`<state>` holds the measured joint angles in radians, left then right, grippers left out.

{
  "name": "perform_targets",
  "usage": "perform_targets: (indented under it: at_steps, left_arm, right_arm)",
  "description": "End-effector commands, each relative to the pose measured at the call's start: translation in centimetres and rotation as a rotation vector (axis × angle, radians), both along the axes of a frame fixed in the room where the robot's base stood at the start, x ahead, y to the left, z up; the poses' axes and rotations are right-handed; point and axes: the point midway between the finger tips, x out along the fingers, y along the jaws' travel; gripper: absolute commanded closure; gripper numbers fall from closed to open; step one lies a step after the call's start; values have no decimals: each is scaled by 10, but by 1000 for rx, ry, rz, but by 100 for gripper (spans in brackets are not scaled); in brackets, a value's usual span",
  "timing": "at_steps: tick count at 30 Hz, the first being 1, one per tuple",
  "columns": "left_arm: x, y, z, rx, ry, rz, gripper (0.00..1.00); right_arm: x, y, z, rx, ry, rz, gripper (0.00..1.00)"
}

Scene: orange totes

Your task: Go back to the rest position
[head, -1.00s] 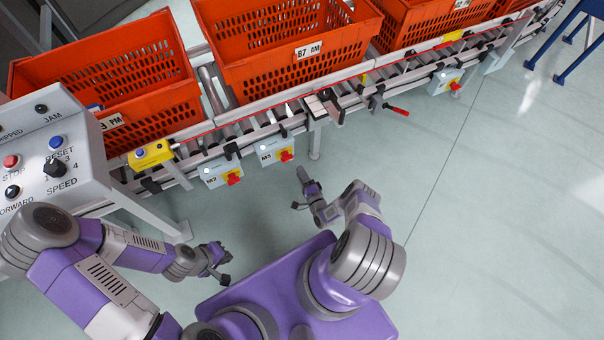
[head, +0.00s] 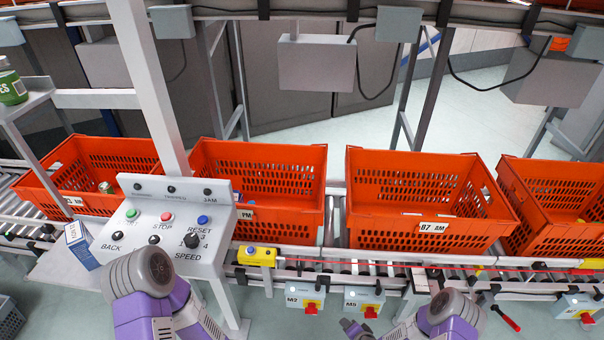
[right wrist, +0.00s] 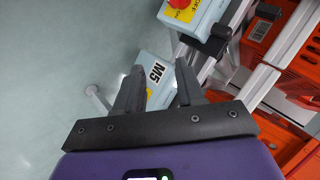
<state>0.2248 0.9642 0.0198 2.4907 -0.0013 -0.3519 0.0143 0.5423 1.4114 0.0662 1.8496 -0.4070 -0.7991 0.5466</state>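My right gripper (head: 356,327) shows at the bottom edge of the head view, in front of the conveyor and below its control boxes. In the right wrist view the right gripper (right wrist: 160,66) has its two dark fingers apart with nothing held between them. A box marked M5 (right wrist: 158,75) shows beyond the fingers. My left arm (head: 150,290) shows at the bottom left of the head view, close to the control panel (head: 175,225). The left gripper is outside the frame.
A box marked M2 (head: 305,298) hangs at the front rail. A blue-and-white carton (head: 82,245) lies left of the panel. A red-handled lever (head: 507,318) sticks out at right.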

Motion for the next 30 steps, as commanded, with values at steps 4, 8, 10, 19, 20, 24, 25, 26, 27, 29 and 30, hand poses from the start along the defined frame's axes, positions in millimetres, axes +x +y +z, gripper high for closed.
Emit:
perform_targets:
  at_steps: [4,8,10,19,20,24,25,26,27,29,30]
  left_arm:
    - [0,0,21,0,0,0,100]
    - [0,0,32,0,0,0,100]
    - [0,0,35,0,0,0,100]
    - [0,0,39,0,0,0,100]
    - [0,0,39,0,0,0,100]
    - [0,0,39,0,0,0,100]
    - [0,0,39,0,0,0,100]
    - [0,0,39,0,0,0,100]
    - [0,0,39,0,0,0,100]
    - [0,0,39,0,0,0,100]
    - [0,0,39,0,0,0,100]
  right_arm:
    - [-61,36,67,-97,192,261,62]
    - [-122,55,115,-148,332,459,62]
    - [-150,60,135,-163,386,541,62]
    - [-194,66,162,-175,470,665,62]
    - [-194,66,162,-175,470,665,62]
    - [-194,66,162,-175,468,664,62]
    - [-194,66,162,-175,468,664,62]
    - [-194,66,162,-175,468,664,62]
    - [-193,66,162,-175,468,664,62]
    - [-193,66,162,-175,467,663,62]
    - [-193,66,162,-175,467,663,62]
